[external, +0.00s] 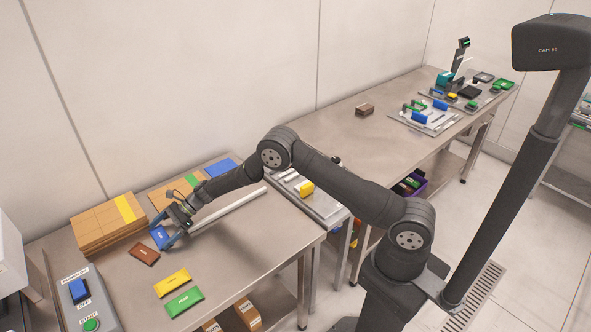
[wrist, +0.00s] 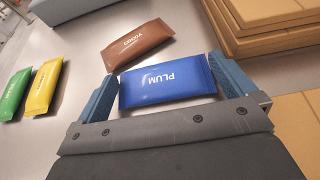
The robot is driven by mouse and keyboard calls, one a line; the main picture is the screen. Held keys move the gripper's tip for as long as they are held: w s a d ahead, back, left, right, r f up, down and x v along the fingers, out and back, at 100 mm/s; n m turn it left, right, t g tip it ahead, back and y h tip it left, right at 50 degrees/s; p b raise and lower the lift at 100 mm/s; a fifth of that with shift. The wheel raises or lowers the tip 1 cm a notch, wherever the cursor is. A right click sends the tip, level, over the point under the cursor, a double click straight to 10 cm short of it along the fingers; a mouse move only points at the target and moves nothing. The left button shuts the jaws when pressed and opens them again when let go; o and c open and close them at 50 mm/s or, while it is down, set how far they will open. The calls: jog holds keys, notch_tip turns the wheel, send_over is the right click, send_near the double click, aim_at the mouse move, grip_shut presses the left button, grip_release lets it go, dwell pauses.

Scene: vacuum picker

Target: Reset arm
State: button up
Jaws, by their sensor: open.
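My gripper (external: 170,232) is low over the metal table at its left part. In the wrist view its two blue fingers (wrist: 168,85) are open, one on each side of a blue packet marked PLUM (wrist: 168,83). I cannot tell whether the fingers touch the packet. In the external view the blue packet (external: 158,237) lies partly hidden beside the gripper. My arm reaches out from its base at the lower right, bent at the elbow.
A brown packet marked COCOA (wrist: 138,43), a yellow packet (external: 173,283) and a green packet (external: 184,302) lie near the gripper. Stacked cardboard boxes (external: 105,225) stand behind. A control panel (external: 90,300) with buttons is at the left.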

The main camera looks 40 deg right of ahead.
aim_at(163, 234)
jog(key=shift+r, duration=1.95)
jog(key=shift+f, duration=0.1)
